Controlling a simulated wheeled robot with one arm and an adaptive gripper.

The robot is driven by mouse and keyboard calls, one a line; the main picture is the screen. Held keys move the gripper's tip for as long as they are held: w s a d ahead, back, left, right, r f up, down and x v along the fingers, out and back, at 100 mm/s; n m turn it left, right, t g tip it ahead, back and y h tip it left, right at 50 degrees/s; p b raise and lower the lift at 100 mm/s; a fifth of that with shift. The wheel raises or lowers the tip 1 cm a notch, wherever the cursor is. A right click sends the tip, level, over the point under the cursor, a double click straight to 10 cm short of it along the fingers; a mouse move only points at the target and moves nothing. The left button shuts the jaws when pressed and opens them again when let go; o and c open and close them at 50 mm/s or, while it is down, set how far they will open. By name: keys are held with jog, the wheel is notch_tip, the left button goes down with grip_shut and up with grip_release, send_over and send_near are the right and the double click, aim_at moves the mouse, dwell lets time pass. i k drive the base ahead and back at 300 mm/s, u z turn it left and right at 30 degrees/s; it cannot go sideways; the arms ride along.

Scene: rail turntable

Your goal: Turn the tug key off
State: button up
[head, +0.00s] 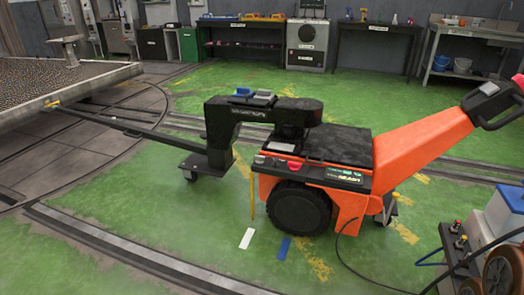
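The orange tug (420,150) stands on the green floor at centre right, with a black top cover (335,142) and a tiller that slopes up to the right. A black coupling arm (215,125) joins the tug to a bar running to the turntable deck (85,85). My gripper is not in view.
A blue and white unit (500,220) with cables stands at the lower right; a dark cable runs over the floor near the tug. Rails (130,250) cross the floor. A white strip (247,238) and a blue strip (283,248) lie before the tug. Benches line the back wall.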

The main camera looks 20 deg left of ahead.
aim_at(260, 159)
jog(key=u, duration=0.35)
jog(key=i, duration=1.4)
jog(key=u, duration=1.5)
jog(key=i, duration=0.75)
jog(key=u, duration=0.7)
